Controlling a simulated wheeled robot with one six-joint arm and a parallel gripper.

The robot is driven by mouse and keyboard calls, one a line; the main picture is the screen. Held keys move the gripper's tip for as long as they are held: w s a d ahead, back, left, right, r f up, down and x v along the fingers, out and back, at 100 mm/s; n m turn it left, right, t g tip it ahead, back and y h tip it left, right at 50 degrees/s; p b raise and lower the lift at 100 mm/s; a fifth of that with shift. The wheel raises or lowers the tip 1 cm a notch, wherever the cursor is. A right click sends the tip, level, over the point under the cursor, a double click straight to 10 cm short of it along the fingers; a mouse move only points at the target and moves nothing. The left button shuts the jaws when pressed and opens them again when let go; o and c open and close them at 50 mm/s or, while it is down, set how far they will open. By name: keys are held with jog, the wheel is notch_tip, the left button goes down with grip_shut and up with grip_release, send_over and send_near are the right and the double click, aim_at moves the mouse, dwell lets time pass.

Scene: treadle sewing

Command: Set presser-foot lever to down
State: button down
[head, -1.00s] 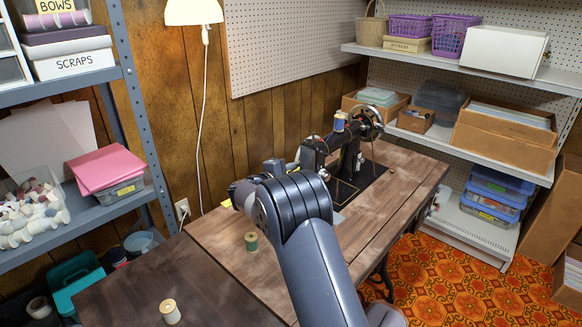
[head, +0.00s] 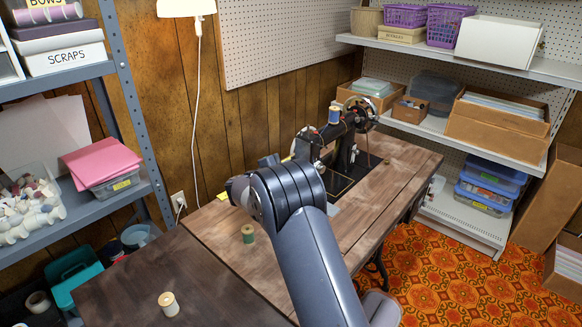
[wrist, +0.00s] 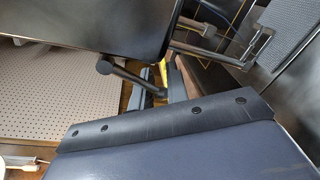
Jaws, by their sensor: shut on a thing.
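The black sewing machine (head: 345,145) stands on the wooden table, partly behind my arm. In the wrist view its dark body (wrist: 90,25) fills the upper left. A short dark lever with a round end (wrist: 106,67), which looks like the presser-foot lever, sticks out below that body, angled down to the right. My gripper (wrist: 150,98) is at this lever and shut on it, though the exact contact is not clear. Its blue-grey part with a black screwed strip fills the bottom. In the head view my arm hides the gripper tips and the lever.
A green spool (head: 248,234) and a cream spool (head: 168,303) stand on the table (head: 215,235) to the left of my arm. Metal shelves (head: 135,130) stand at the left, stocked shelves (head: 465,140) at the right. Patterned floor (head: 440,265) is open at the right.

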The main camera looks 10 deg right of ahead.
jog(key=shift+s+d+f, duration=0.1)
jog(key=c, duration=1.4)
grip_release()
jog(key=v, duration=1)
jog(key=shift+s+a, duration=0.25)
jog(key=shift+a, duration=0.05)
jog(key=shift+d, duration=0.1)
jog(key=x, duration=1)
jog(key=shift+w+d, duration=0.25)
jog(key=shift+w, duration=0.05)
jog(key=shift+a, duration=0.15)
jog(key=shift+r, duration=0.2)
